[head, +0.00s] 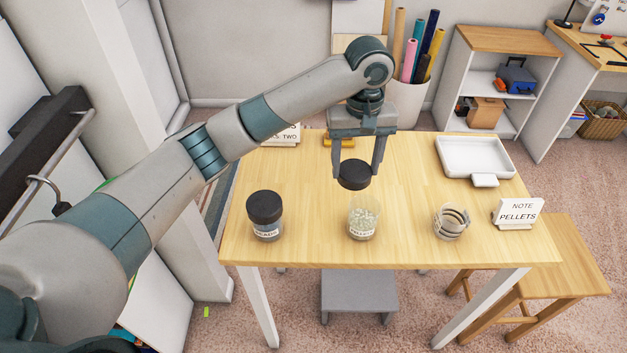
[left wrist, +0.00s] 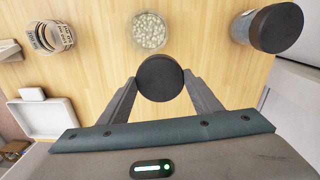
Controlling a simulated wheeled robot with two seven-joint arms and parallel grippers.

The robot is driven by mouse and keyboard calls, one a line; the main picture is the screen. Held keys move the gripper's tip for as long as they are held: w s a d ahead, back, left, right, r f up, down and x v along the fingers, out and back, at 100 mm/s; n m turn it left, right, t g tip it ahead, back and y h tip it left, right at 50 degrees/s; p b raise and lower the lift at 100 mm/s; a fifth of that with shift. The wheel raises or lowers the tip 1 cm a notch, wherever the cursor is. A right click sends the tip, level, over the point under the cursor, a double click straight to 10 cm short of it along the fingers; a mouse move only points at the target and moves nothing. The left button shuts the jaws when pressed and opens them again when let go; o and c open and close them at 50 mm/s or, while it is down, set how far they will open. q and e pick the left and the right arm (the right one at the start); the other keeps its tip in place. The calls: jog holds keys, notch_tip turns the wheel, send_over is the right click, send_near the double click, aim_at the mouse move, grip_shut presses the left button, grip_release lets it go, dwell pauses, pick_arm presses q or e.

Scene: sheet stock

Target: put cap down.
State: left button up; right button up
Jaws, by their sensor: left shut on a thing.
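My left gripper (head: 358,160) is shut on a round black cap (head: 354,174), held above the table. The cap also shows between the fingers in the left wrist view (left wrist: 160,78). A clear jar of pale pellets (head: 363,217) stands upright on the table, just in front of the gripper. Its mouth is open in the left wrist view (left wrist: 149,32), with the cap to one side of it. A second jar (head: 266,228) with a black cap on stands to the left. The wooden table (head: 310,195) has bare wood around the jars. My right gripper is not in view.
A white tray (head: 474,157) lies at the back right. Another card (head: 287,135), partly hidden by my arm, and a yellow item (head: 345,142) are at the back.

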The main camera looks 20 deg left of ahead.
pick_arm(q)
jog(key=p, duration=0.3)
send_over(314, 183)
notch_tip(314, 183, down, 7)
jog(key=shift+s, duration=0.1)
jog(key=shift+f+p, duration=0.65)
jog(key=shift+f, duration=1.35)
jog(key=o, duration=0.8)
jog(key=shift+f, duration=0.15)
jog(key=shift+c, duration=0.2)
jog(key=o, duration=0.4)
